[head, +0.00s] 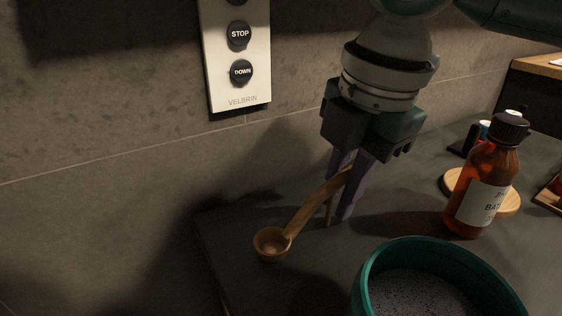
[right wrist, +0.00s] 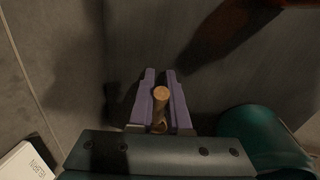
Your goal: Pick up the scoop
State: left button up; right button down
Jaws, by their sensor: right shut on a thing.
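The wooden scoop (head: 306,214) has a small round bowl at its lower left end and a long handle rising to the right. My right gripper (head: 341,205) points down and is shut on the scoop's handle between its purple fingers. In the right wrist view, the scoop (right wrist: 161,95) shows end-on between the fingertips of the gripper (right wrist: 160,90). The scoop is tilted, bowl low, near the left edge of the dark counter. I cannot tell whether the bowl touches the counter. My left gripper is not in view.
A teal bowl (head: 364,285) with speckled grey contents stands at the front. An amber bottle (head: 481,200) with a black cap stands on the right, by a round wooden coaster (head: 509,201). A wall panel (head: 238,88) with STOP and DOWN buttons is behind. The dark counter (head: 400,205) is clear between gripper and bottle.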

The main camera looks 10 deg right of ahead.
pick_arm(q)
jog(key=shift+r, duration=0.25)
pick_arm(e)
jog(key=shift+r, duration=0.25)
notch_tip(320, 180, up, 12)
jog(key=p, duration=0.4)
jog(key=shift+s+p, duration=0.1)
jog(key=shift+p, duration=0.3)
pick_arm(q)
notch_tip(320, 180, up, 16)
jog(key=p, duration=1.1)
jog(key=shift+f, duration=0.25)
pick_arm(e)
jog(key=s+d, duration=0.3)
jog(key=s, duration=0.6)
jog(key=s+d+f, duration=0.1)
jog(key=s+d, duration=0.2)
jog(key=s, duration=0.6)
jog(key=shift+s+d, duration=0.3)
jog(key=shift+d, duration=0.1)
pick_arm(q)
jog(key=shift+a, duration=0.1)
pick_arm(e)
jog(key=shift+w, duration=0.15)
